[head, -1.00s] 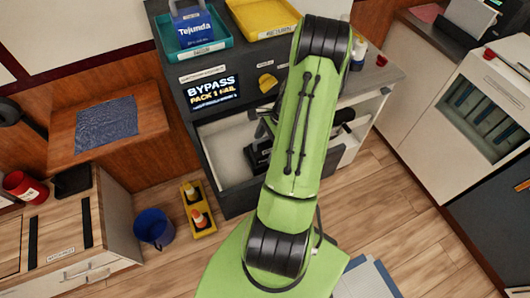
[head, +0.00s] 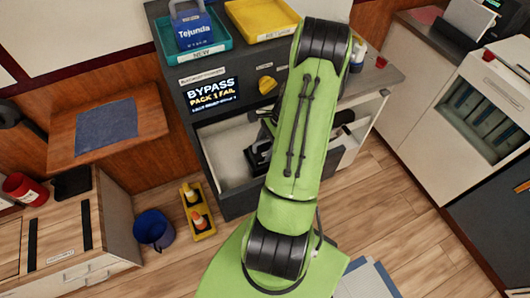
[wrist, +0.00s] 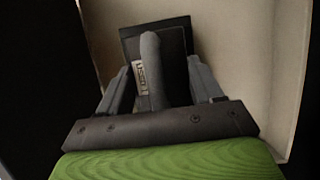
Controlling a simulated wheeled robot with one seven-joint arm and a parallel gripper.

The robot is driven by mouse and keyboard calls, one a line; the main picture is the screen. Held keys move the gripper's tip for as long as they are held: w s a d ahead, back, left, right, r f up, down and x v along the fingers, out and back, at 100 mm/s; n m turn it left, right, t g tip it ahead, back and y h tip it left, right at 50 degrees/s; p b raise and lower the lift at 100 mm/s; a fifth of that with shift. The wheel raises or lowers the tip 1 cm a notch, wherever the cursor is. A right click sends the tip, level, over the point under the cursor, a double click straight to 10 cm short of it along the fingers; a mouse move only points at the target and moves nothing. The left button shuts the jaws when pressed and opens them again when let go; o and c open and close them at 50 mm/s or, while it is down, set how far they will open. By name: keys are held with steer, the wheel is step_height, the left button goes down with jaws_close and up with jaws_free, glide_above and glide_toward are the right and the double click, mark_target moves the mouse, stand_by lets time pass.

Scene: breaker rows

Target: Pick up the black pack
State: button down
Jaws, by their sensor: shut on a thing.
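The black pack (head: 259,156) is in the pale open compartment low in the dark cabinet, partly hidden by my green arm in the head view. In the wrist view the black pack (wrist: 176,40) has a grey upright handle and a small white label. My gripper (wrist: 158,78) has one finger on each side of the handle and is shut on the pack. In the head view the gripper is mostly hidden behind my arm. Whether the pack touches the compartment floor cannot be told.
Pale compartment walls (wrist: 240,60) stand close around the pack. On the cabinet top are a teal tray (head: 218,52) holding a blue Tejunda pack (head: 193,28), and a yellow tray (head: 262,18). A blue bucket (head: 154,230) and a yellow holder (head: 198,212) stand on the floor at left.

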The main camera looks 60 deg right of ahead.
steer(key=shift+r, duration=0.1)
step_height(320, 180, up, 10)
steer(key=shift+r+p, duration=0.1)
steer(key=shift+p, duration=1)
steer(key=shift+r+p, duration=2.15)
steer(key=shift+p, duration=0.1)
